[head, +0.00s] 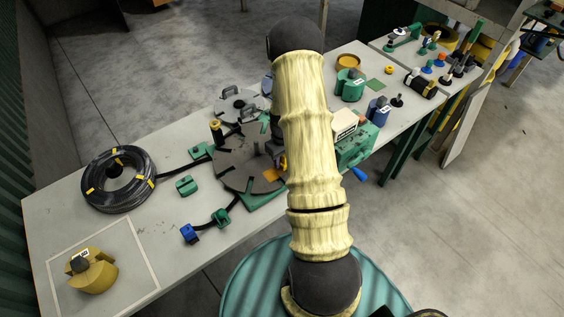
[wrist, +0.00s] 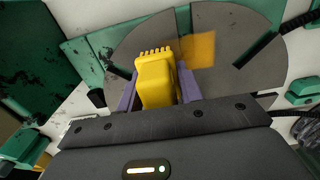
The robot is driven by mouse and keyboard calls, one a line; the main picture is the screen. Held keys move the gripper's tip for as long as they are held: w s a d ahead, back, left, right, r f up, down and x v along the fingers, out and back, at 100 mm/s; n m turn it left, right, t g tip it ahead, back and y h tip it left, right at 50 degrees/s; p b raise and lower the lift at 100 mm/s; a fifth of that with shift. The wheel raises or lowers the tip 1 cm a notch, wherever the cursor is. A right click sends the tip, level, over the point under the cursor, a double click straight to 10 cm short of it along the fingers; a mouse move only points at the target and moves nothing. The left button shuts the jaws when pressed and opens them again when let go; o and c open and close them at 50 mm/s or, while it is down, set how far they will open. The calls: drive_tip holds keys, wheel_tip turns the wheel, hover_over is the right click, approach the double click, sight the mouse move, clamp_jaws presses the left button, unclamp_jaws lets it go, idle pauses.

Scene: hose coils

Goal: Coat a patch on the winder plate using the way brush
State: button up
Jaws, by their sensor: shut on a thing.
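The winder plate (head: 240,165) is a dark grey slotted disc on a green base near the middle of the bench. It also fills the upper part of the wrist view (wrist: 236,25). My gripper (wrist: 158,88) is shut on the yellow way brush (wrist: 155,80), its purple fingers on either side of the brush. The brush's toothed end is over the plate; I cannot tell whether it touches. An orange-yellow patch (wrist: 198,50) shows on the plate just right of the brush, and in the head view (head: 272,175). My arm hides part of the plate in the head view.
A black hose coil with yellow ties (head: 118,180) lies at the left of the bench. A yellow piece (head: 92,272) sits in a marked square at front left. A green machine with a blue handle (head: 357,150) stands right of my arm. Small green and blue blocks flank the plate.

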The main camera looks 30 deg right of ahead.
wheel_tip(320, 180, up, 2)
drive_tip(key=shift+s+a+p, duration=0.1)
drive_tip(key=shift+a+p, duration=0.05)
drive_tip(key=shift+p, duration=0.3)
drive_tip(key=shift+r+p, duration=1.15)
drive_tip(key=shift+r, duration=0.85)
drive_tip(key=shift+a, duration=0.1)
drive_tip(key=shift+s, duration=0.1)
